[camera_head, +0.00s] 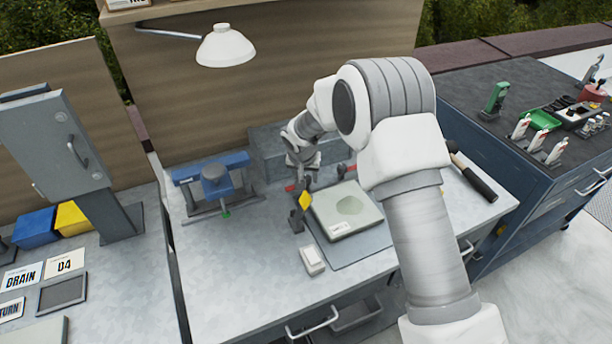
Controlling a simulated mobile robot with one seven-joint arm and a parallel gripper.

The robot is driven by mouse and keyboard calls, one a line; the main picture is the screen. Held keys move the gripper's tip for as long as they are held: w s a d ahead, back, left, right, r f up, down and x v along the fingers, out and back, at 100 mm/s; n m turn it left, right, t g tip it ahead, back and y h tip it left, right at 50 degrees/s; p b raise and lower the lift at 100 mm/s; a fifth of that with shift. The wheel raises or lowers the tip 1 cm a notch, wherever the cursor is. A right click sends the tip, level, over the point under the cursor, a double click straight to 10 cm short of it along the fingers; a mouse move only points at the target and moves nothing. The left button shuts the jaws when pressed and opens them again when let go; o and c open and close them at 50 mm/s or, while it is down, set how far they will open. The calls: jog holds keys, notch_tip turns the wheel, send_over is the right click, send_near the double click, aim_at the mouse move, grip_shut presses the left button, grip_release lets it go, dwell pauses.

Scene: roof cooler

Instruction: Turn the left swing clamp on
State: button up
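A pale grey-green square plate (352,206) with a darker patch lies on the bench, right of the arm's end. A dark upright clamp (297,221), which looks like the left swing clamp, stands at the plate's left edge. A yellow diamond-shaped piece (305,201) shows just beside it. Small red parts show above the clamp and at the plate's far edge; I cannot tell whether they are clamp handles. My gripper (301,176) points down just above and behind the left clamp. Its fingers are too small to read, and contact with the clamp is unclear.
A blue vise-like fixture (213,180) stands left on the bench (235,275). A small white box (312,260) lies in front of the clamp. A grey block (265,150) stands behind. A black-handled tool (474,178) lies right. A lamp (225,46) hangs above. The bench's front left is clear.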

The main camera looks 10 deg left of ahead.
grip_shut()
jog(key=n, duration=0.1)
jog(key=n+y, duration=0.1)
jog(key=n, duration=0.2)
jog(key=shift+w+d+n+g+y, duration=0.1)
jog(key=shift+d+n+g+y, duration=0.2)
jog(key=shift+y, duration=0.1)
jog(key=n, duration=0.2)
jog(key=n+g+y+p, duration=0.1)
jog(key=n, duration=0.1)
jog(key=shift+w+d+n+y, duration=0.1)
jog(key=shift+n+y, duration=0.2)
jog(key=n, duration=0.2)
jog(key=n+g, duration=0.1)
jog(key=n, duration=0.1)
jog(key=shift+w+g+y, duration=0.2)
jog(key=shift+g+y, duration=0.1)
jog(key=shift+y, duration=0.1)
jog(key=shift+w+d+n+g+b, duration=0.1)
jog(key=shift+n+g+b, duration=0.6)
jog(key=shift+n, duration=1.3)
